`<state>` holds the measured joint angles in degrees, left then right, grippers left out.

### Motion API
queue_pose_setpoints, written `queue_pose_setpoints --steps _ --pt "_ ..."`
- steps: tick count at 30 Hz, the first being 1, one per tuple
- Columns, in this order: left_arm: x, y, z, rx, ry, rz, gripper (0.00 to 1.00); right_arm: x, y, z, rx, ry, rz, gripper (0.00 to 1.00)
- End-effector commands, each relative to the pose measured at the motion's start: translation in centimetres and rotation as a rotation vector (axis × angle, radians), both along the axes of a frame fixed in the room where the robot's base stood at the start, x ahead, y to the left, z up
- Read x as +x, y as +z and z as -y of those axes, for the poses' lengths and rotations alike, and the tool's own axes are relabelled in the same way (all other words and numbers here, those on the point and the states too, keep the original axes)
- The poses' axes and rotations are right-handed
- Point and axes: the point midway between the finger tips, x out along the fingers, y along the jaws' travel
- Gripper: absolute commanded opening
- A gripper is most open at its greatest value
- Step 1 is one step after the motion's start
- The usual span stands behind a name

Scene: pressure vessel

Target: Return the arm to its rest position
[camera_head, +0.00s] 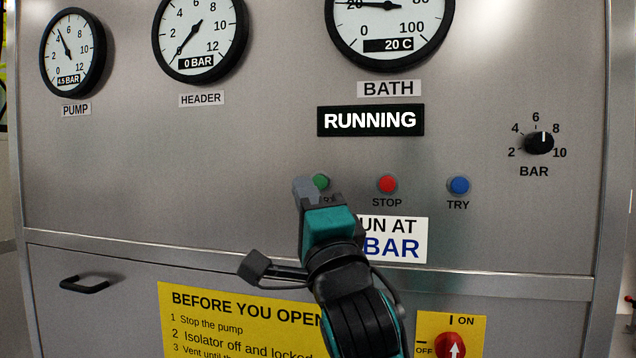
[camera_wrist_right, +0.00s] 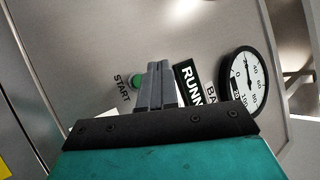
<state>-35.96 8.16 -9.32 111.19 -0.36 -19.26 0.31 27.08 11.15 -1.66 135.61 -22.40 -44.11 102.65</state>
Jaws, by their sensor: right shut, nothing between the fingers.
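My right gripper (camera_head: 303,184) is in front of the grey panel, just left of the green START button (camera_head: 320,181). In the right wrist view its fingers (camera_wrist_right: 155,68) are shut together and hold nothing. The START button (camera_wrist_right: 135,81) shows beside the fingertips there. I cannot tell whether the fingertips touch the panel or the button. My right arm (camera_head: 345,285) comes up from the bottom of the head view and covers part of the START label and the RUN AT sign. My left gripper is not in view.
The panel carries a red STOP button (camera_head: 387,184), a blue TRY button (camera_head: 458,185) and a BAR knob (camera_head: 539,142). A lit RUNNING sign (camera_head: 370,121) is above. Below are a door handle (camera_head: 84,285), a yellow notice (camera_head: 230,320) and a red isolator switch (camera_head: 449,340).

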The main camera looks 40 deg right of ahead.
Motion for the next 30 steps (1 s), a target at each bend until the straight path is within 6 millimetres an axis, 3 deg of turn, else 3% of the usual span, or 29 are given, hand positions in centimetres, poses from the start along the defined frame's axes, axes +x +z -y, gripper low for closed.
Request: queue_pose_setpoints --steps 23,26,29,30 --pt "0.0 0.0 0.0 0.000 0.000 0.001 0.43 0.3 -0.5 -0.1 -0.011 -0.004 -0.015 0.00" --pt "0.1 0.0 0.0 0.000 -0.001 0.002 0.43 1.5 -3.1 -0.5 -0.072 -0.017 -0.089 0.00" --pt "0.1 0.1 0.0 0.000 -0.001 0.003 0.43 3.3 -8.4 -1.5 -0.207 -0.037 -0.229 0.00" --pt "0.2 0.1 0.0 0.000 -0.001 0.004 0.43 4.0 -11.2 -2.0 -0.276 -0.041 -0.298 0.00"
